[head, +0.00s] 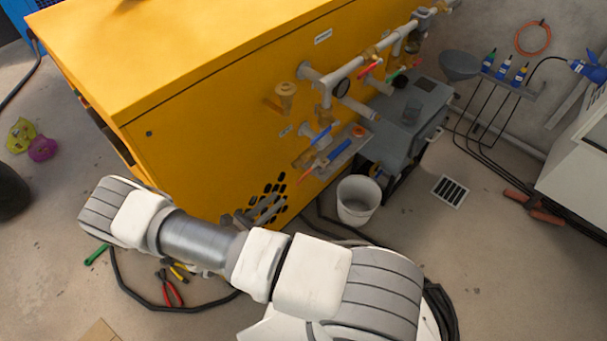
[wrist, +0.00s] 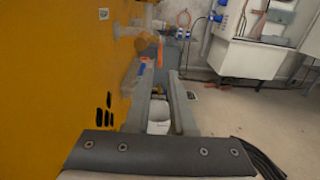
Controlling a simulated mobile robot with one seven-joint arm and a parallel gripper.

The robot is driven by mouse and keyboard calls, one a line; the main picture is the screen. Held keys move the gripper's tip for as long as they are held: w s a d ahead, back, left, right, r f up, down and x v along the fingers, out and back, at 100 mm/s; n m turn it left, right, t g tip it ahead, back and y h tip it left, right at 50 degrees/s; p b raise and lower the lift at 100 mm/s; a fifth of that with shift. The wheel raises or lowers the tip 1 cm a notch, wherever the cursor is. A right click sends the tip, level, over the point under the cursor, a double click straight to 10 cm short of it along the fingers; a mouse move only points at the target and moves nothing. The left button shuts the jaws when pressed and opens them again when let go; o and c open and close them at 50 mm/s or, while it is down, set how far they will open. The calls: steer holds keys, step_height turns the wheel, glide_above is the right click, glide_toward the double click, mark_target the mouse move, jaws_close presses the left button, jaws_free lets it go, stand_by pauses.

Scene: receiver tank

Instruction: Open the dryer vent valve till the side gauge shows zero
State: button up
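My gripper (wrist: 160,76) is open in the wrist view, its two grey fingers apart with nothing between them. In the head view my gripper (head: 264,209) is partly hidden behind my arm, low beside the yellow cabinet's (head: 215,120) black slots. A round gauge (head: 342,87) sits on the side pipework; its reading is too small to tell. Below it are blue-handled valves (head: 338,150), with a red lever (head: 305,175) near them. Another red lever (head: 370,68) is higher up. I cannot tell which is the dryer vent valve. My gripper is apart from all of them.
A white bucket (head: 358,201) stands on the floor below the valves, next to a grey box unit (head: 412,112). Pliers (head: 171,288) and a black hose (head: 135,292) lie on the floor. A floor drain (head: 450,191) is at right. A funnel (head: 460,65) and bottles hang on the wall.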

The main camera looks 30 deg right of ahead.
mark_target(299, 180)
steer(key=x, duration=1.2)
steer(key=shift+w+d, duration=0.1)
steer(key=shift+d, duration=0.15)
jaws_close()
stand_by(0.8)
